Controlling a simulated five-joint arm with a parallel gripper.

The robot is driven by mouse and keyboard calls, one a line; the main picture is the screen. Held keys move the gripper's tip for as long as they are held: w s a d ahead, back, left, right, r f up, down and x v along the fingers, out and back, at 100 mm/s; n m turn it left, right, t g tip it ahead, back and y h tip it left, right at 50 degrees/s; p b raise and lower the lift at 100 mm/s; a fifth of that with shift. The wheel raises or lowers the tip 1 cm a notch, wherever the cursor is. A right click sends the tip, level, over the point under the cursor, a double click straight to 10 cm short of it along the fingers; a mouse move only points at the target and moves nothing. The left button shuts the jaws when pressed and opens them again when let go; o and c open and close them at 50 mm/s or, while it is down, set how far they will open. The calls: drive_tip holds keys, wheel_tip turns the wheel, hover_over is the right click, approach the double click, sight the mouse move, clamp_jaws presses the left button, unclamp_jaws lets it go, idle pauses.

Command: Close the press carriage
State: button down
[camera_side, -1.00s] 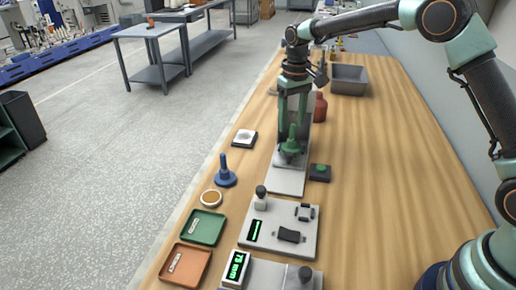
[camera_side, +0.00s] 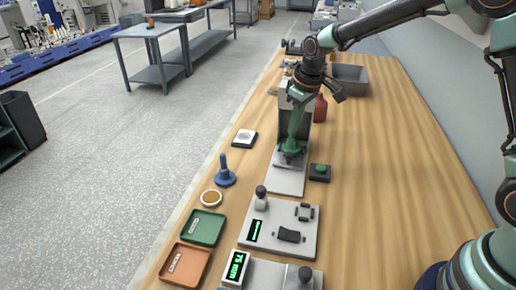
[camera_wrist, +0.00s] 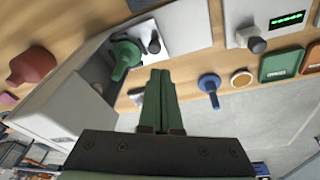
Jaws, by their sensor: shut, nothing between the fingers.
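The wrist view shows the bobbin (camera_wrist: 125,58) at the mouth of the housing (camera_wrist: 65,108). My gripper (camera_wrist: 160,72) is shut and empty, its green fingers side by side and just to the right of the bobbin there. In the side view my gripper (camera_side: 295,134) overlaps the bobbin's top, so contact cannot be told.
A black block with a green button (camera_side: 320,172) lies right of the press plate. A blue bobbin (camera_side: 224,172) stands to the left. A red-brown bottle (camera_side: 320,108) and grey bin (camera_side: 349,79) are behind. A fixture plate (camera_side: 280,226) lies in front. The right tabletop is clear.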

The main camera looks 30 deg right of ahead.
sight(296, 162)
drive_tip(key=s+a+f+n+t, duration=0.1)
drive_tip(key=s+f+n+t, duration=0.2)
drive_tip(key=s+n+t, duration=0.55)
drive_tip(key=w+f+g, duration=0.1)
drive_tip(key=f, duration=0.1)
drive_tip(key=w+f+m+g, duration=0.1)
drive_tip(key=f, duration=0.2)
drive_tip(key=w+a+f+g, duration=0.1)
drive_tip(key=f, duration=0.1)
drive_tip(key=shift+w+f+m+g+y, duration=0.2)
drive_tip(key=shift+m+g+y, duration=0.15)
drive_tip(key=shift+y, duration=0.05)
drive_tip(key=w, duration=0.1)
drive_tip(key=w+d, duration=0.1)
drive_tip(key=shift+w+d+f, duration=0.1)
drive_tip(key=shift+w+d, duration=0.15)
drive_tip(key=shift+w, duration=0.15)
drive_tip(key=shift+w+d, duration=0.3)
drive_tip(key=shift+w, duration=0.15)
drive_tip(key=shift+w+d, duration=0.15)
drive_tip(key=shift+w, duration=0.05)
drive_tip(key=shift+w+d+h, duration=0.5)
drive_tip(key=shift+w+d, duration=0.85)
drive_tip(key=shift+d, duration=0.1)
